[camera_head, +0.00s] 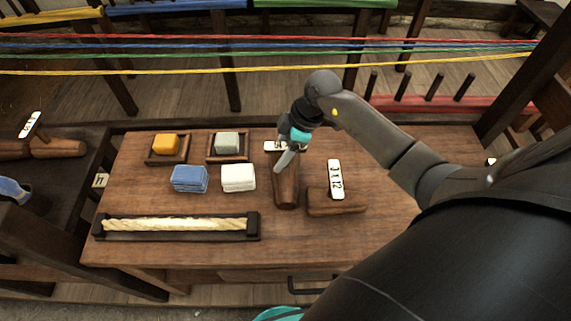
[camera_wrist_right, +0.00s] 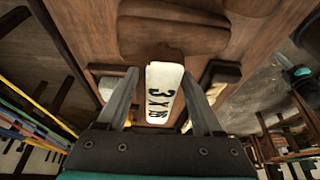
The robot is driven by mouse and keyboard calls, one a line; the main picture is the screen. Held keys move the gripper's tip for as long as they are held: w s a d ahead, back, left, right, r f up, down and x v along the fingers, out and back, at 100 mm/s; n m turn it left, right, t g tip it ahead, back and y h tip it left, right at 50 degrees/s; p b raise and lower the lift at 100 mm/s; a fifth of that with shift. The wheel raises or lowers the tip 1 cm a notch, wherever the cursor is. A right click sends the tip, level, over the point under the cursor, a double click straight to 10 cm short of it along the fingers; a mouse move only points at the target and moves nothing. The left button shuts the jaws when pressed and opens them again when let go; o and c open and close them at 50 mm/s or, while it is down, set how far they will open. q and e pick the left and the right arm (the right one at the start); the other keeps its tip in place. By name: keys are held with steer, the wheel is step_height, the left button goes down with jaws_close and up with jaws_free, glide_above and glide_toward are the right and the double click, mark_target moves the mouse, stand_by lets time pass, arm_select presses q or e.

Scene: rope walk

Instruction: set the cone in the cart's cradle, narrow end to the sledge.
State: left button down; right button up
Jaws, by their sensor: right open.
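A dark brown wooden piece (camera_head: 287,190), which looks like the cone, lies lengthwise on the table, partly hidden by my right gripper (camera_head: 287,159). A second brown wooden piece (camera_head: 345,208) lies to its right with a white tag (camera_head: 335,180) reading 3 x 12. My right gripper is open, low over the far part of the first piece. In the right wrist view a white tag (camera_wrist_right: 164,92) shows between its spread fingers (camera_wrist_right: 161,78), with brown wood (camera_wrist_right: 170,38) beyond. Contact cannot be told. I cannot clearly make out the cradle or sledge. My left gripper is out of view.
Two small trays hold a yellow block (camera_head: 165,145) and a grey-green one (camera_head: 227,143). Blue (camera_head: 189,179) and white (camera_head: 238,178) stacks lie in front. A rope in a dark holder (camera_head: 175,236) lies near the front edge. Coloured ropes (camera_head: 200,50) stretch behind the table.

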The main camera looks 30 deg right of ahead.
jaws_close()
stand_by(0.5)
stand_by(0.9)
